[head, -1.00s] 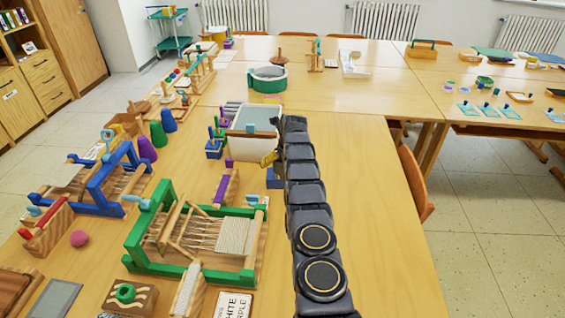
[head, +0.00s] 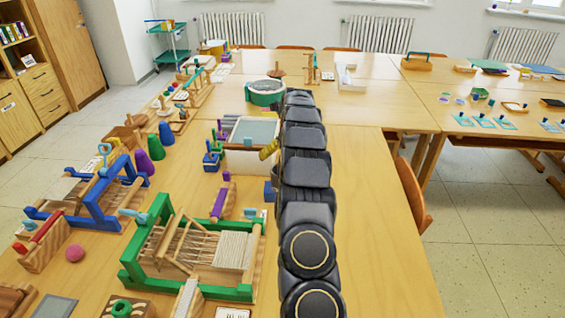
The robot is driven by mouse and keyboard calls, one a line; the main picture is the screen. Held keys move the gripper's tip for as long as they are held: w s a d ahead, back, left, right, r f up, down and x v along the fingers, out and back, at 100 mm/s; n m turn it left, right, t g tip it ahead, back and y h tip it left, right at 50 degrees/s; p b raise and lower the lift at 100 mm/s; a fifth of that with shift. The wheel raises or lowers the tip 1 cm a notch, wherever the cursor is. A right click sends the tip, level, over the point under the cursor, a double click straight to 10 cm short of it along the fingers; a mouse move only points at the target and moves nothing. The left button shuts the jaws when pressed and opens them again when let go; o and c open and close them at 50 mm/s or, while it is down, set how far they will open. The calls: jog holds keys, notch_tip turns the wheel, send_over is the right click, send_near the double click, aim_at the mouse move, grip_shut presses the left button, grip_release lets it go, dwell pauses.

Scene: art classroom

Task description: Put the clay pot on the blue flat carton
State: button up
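My arm (head: 305,170) reaches straight away from me over the table, and its far end is near a green-rimmed round tub (head: 265,98). My gripper is hidden behind the arm links, so its fingers do not show. A small blue thing (head: 269,192) shows at the left edge of my arm; it may be the blue flat carton, but most of it is hidden. I cannot make out the clay pot. A small yellow piece (head: 268,149) sticks out left of my arm at the white bin's corner; I cannot tell what it belongs to.
A white bin (head: 241,158) stands just left of my arm. A green-framed loom (head: 133,270) and a blue-framed loom (head: 97,212) fill the left front. A purple-topped block (head: 220,203) lies between the loom and the bin. The table (head: 385,230) right of my arm is clear.

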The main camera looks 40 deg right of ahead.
jog(key=s+a+r+n+g+y, duration=0.1)
jog(key=s+a+r+n, duration=0.3)
jog(key=a+n, duration=0.4)
jog(key=s+a+r+n+y, duration=0.1)
jog(key=s+a+r+n, duration=0.4)
jog(key=a, duration=0.6)
jog(key=s+a+r+n+g+y, duration=0.1)
jog(key=s+a+r+n, duration=0.25)
jog(key=a+n, duration=0.5)
jog(key=s+a+n+g, duration=0.1)
jog(key=s+a+n, duration=0.2)
jog(key=s+n, duration=0.3)
jog(key=s+a+n+g+h, duration=0.1)
jog(key=s+a+n, duration=0.2)
jog(key=s, duration=0.9)
jog(key=s+a+n+g, duration=0.1)
jog(key=s+a+n, duration=0.2)
jog(key=s+n, duration=0.6)
jog(key=shift+s+a+n, duration=0.15)
jog(key=shift+a+n, duration=0.2)
jog(key=shift+n, duration=0.1)
